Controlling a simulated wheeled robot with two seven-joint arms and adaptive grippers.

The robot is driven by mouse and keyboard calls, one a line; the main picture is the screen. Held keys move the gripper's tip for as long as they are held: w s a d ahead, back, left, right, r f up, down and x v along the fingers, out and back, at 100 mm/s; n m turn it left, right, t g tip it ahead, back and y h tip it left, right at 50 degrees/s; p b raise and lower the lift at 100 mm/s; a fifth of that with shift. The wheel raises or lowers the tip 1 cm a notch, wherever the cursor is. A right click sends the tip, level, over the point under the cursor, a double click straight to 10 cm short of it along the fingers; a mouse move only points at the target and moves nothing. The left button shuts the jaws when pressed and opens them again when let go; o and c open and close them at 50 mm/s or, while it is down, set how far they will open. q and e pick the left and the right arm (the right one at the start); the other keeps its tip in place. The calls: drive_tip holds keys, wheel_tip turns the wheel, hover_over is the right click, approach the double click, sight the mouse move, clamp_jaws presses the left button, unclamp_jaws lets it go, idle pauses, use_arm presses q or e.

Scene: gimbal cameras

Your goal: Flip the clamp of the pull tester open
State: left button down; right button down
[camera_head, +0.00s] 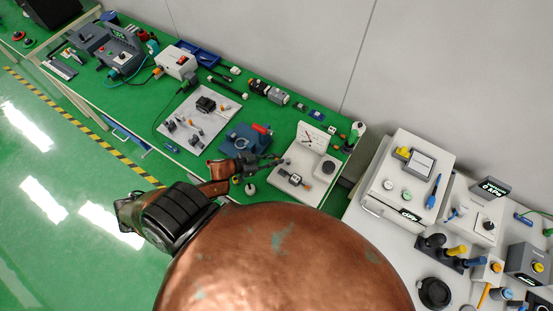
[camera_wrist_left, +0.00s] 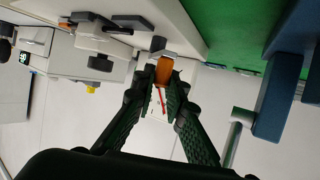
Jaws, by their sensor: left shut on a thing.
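The pull tester looks to be the white unit (camera_head: 283,181) with an upright dial panel (camera_head: 312,137), at the right end of the green bench. My left gripper (camera_head: 277,160) reaches its left side from the left. In the left wrist view, the fingers (camera_wrist_left: 163,84) close around a small orange piece (camera_wrist_left: 163,70) beside a metal bracket, seemingly the clamp's lever. The fingers hide part of it. A red needle (camera_wrist_left: 163,98) on a white face shows between the fingers. How far the clamp is turned cannot be told. My right gripper is not in view.
A blue device (camera_head: 237,143) with a red handle stands close left of the tester; its blue body (camera_wrist_left: 283,80) is at the right in the wrist view. A white plate (camera_head: 216,122) with small parts lies farther left. A separate bench (camera_head: 372,225) with several instruments is at the right.

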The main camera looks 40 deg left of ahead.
use_arm(q)
drive_tip(key=shift+w+a+m, duration=0.1)
drive_tip(key=shift+a+m, duration=0.05)
drive_tip(key=shift+m, duration=0.15)
drive_tip(key=shift+w+a+f+m+g+h+b, duration=0.1)
drive_tip(key=shift+w+a+m+g+h+b, duration=0.25)
drive_tip(key=shift+m+g+h+b, duration=0.5)
drive_tip(key=m+g+h+b, duration=0.1)
drive_tip(key=b, duration=0.1)
drive_tip(key=w+m+g+h+b, duration=0.1)
drive_tip(key=b, duration=0.1)
drive_tip(key=a+m+g+h+b, duration=0.1)
drive_tip(key=b, duration=0.1)
drive_tip(key=shift+w+f+m+h+b, duration=0.15)
drive_tip(key=shift+w+m+h+b, duration=0.1)
drive_tip(key=shift+w+m+b, duration=0.1)
drive_tip(key=shift+w+r+m+g+h+b, duration=0.25)
drive_tip(key=shift+m+g+h+b, duration=0.25)
drive_tip(key=shift+m+g+b, duration=0.5)
drive_tip(key=shift+t, duration=0.25)
drive_tip(key=c, duration=2)
unclamp_jaws()
drive_tip(key=shift+o, duration=0.2)
drive_tip(key=v, duration=1.2)
